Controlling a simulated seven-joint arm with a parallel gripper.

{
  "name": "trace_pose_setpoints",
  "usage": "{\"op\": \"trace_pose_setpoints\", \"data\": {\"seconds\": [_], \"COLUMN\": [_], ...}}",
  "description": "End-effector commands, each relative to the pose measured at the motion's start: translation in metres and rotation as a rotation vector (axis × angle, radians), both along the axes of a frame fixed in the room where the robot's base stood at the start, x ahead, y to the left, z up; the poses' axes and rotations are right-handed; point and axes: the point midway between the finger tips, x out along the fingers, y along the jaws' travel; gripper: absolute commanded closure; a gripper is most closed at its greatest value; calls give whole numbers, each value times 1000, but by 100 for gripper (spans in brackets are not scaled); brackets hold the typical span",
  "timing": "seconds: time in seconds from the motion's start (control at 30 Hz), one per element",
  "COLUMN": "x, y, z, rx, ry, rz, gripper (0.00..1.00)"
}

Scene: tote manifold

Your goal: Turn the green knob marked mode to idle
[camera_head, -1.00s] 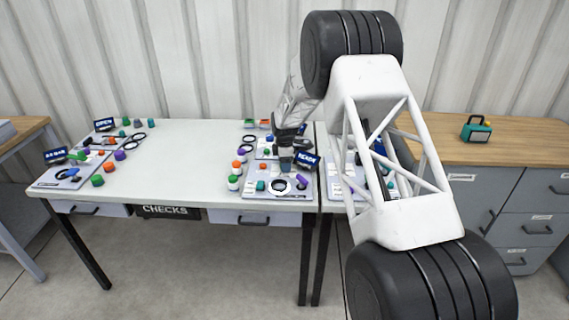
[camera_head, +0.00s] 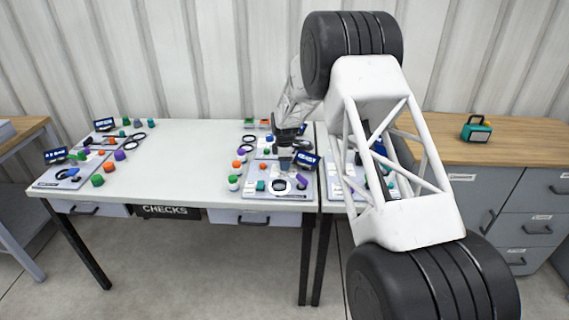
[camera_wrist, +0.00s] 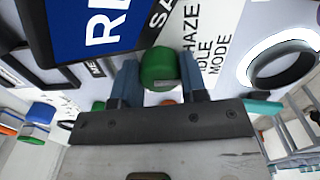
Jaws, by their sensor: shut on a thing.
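The green knob (camera_wrist: 158,68) sits between the two fingers of my gripper (camera_wrist: 160,80) in the wrist view, and the fingers are shut on it. Printed words beside it on the white panel (camera_wrist: 222,28) read HAZE, IDLE and MODE, with part of another word further left. Which word the knob points at cannot be told. In the head view my gripper (camera_head: 285,163) is down at the panel on the right part of the white table, and it hides the knob there.
A blue display (camera_head: 306,162) stands close by my gripper; the wrist view shows its letters RE (camera_wrist: 105,18). A black ring (camera_wrist: 280,64) lies to the right. Other knobs, buttons and panels crowd around. The table's middle (camera_head: 180,170) is clear.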

Motion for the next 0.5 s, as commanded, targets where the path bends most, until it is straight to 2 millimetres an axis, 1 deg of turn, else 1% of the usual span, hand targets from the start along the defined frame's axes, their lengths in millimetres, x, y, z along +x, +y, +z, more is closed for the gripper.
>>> {"op": "trace_pose_setpoints", "data": {"seconds": [0.2, 0.23, 0.3, 0.4, 0.5], "x": [0, 0, 0, 0, 0], "y": [0, 0, 0, 0, 0], "z": [0, 1, 1, 0, 0], "rx": [0, 0, 0, 0, 0], "ry": [0, 0, 0, 0, 0], "rz": [0, 0, 0, 0, 0], "gripper": [84, 59, 48, 35, 35]}}
